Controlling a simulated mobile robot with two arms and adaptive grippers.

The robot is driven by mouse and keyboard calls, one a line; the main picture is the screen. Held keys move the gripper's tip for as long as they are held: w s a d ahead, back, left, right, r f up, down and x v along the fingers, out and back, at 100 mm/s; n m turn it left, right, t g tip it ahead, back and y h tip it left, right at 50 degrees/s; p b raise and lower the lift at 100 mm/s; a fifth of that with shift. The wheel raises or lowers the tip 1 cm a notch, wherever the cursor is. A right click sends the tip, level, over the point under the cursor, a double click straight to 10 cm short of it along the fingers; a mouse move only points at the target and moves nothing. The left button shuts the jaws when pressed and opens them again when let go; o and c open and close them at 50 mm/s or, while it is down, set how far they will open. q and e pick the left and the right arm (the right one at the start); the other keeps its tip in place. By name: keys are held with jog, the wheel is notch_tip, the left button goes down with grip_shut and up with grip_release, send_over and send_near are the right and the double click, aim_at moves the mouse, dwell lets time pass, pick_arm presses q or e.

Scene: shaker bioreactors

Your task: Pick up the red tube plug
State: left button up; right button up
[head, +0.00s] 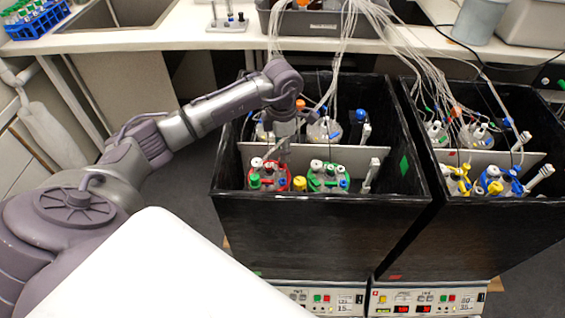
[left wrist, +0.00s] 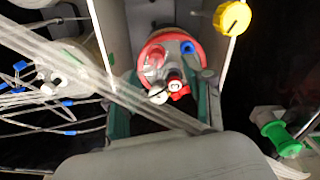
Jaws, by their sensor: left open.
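The bioreactor vessel with a red ring (head: 268,186) stands in the front left compartment of the left black shaker box. It also shows in the left wrist view (left wrist: 200,62). On its lid I see a small red plug-like part (left wrist: 181,93) beside a white and metal port, and a rounder red cap (left wrist: 154,52) behind; I cannot tell for sure which is the tube plug. My left gripper (head: 281,147) is above this vessel, pointing down. In the wrist view its fingers (left wrist: 163,98) stand open on both sides of the lid. My right gripper is not in view.
A green-ringed vessel (head: 328,180) stands right beside it. Clear tubes (head: 340,50) run down into the box and cross the wrist view. A divider (head: 345,155) splits the box. A second black shaker box (head: 490,215) stands to the right. The bench (head: 165,35) is behind.

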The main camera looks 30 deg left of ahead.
aim_at(282, 165)
pick_arm(q)
notch_tip(282, 165, down, 2)
jog(key=f, duration=0.1)
jog(key=f+p, duration=0.1)
jog(key=f, duration=0.1)
jog(key=shift+w+a+f, duration=0.15)
jog(key=shift+w+f, duration=0.05)
jog(key=shift+f, duration=0.25)
jog(key=c, duration=0.7)
jog(key=shift+c, duration=1)
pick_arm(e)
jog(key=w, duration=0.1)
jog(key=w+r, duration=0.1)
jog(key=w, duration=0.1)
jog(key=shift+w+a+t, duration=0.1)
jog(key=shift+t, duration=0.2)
